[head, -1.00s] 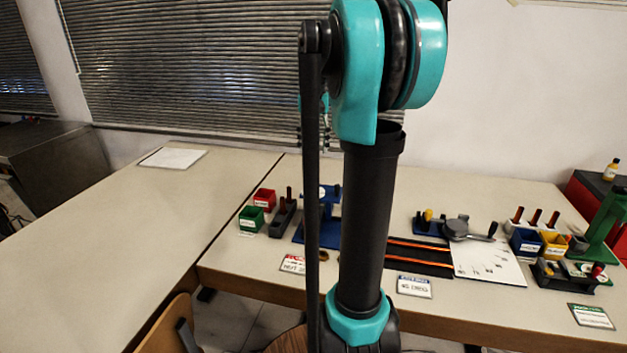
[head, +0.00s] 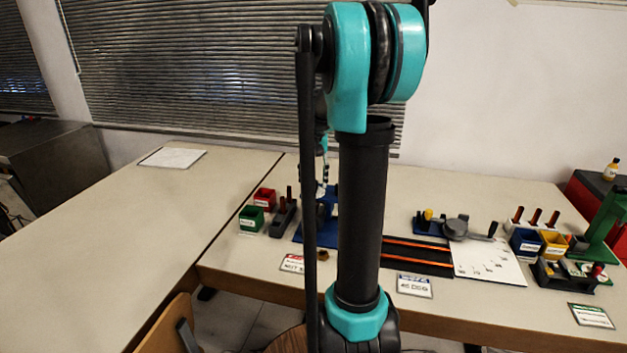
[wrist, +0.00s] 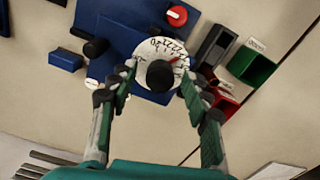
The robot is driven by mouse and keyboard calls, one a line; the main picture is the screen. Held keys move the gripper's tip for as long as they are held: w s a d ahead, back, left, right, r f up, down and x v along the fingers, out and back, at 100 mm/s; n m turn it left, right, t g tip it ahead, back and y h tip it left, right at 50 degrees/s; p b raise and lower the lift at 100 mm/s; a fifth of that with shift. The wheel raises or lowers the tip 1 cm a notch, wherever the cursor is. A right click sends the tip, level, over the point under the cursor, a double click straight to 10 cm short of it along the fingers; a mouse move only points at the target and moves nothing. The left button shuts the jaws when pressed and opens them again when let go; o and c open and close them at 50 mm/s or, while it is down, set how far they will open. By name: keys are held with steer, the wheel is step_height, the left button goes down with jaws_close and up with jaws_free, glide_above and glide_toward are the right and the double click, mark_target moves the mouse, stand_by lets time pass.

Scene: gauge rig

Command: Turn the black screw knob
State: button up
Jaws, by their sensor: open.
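A black round knob (wrist: 160,75) sits in front of a white numbered dial (wrist: 146,52) with a red pointer mark, on a blue rig (wrist: 112,38). A second black cylinder (wrist: 95,48) sticks out at the rig's left. I cannot tell for certain which is the screw knob. My gripper (wrist: 158,76) is open, with one green-padded finger on each side of the round knob. Contact is not clear. In the head view the blue rig (head: 301,233) is partly hidden by my arm, and the gripper is mostly hidden.
A red round cap (wrist: 177,15) sits on the rig beyond the dial. A green bin (wrist: 252,67), a red bin (wrist: 222,103) and a black holder (wrist: 214,52) stand close on the right. A blue block (wrist: 63,59) lies left. The left table (head: 110,230) is mostly clear.

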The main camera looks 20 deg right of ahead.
steer(key=shift+c, duration=0.2)
jaws_close()
steer(key=shift+m, duration=3)
steer(key=shift+o, duration=0.2)
jaws_free()
steer(key=shift+r, duration=0.15)
